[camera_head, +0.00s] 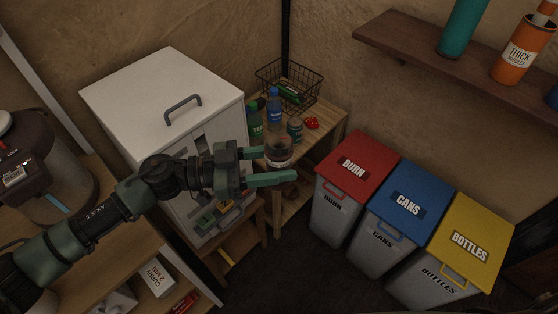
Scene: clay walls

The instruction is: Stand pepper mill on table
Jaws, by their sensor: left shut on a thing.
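My left gripper (280,166) reaches in from the left with its green fingers shut on a short, dark, round object with a pale band (279,147). I take this to be the pepper mill; its lower part is hidden by the fingers. It looks roughly upright and shows in front of the small wooden table (331,117) in the corner. I cannot tell how high it is above the table or whether it touches it. My right gripper is not in view.
A wire basket (289,84), a blue bottle (274,107), a green bottle (255,119), a grey can (295,129) and a red item (312,123) crowd the table. A white cabinet (150,87) stands left. Red (359,157), blue (424,188) and yellow (483,220) lidded bins stand right.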

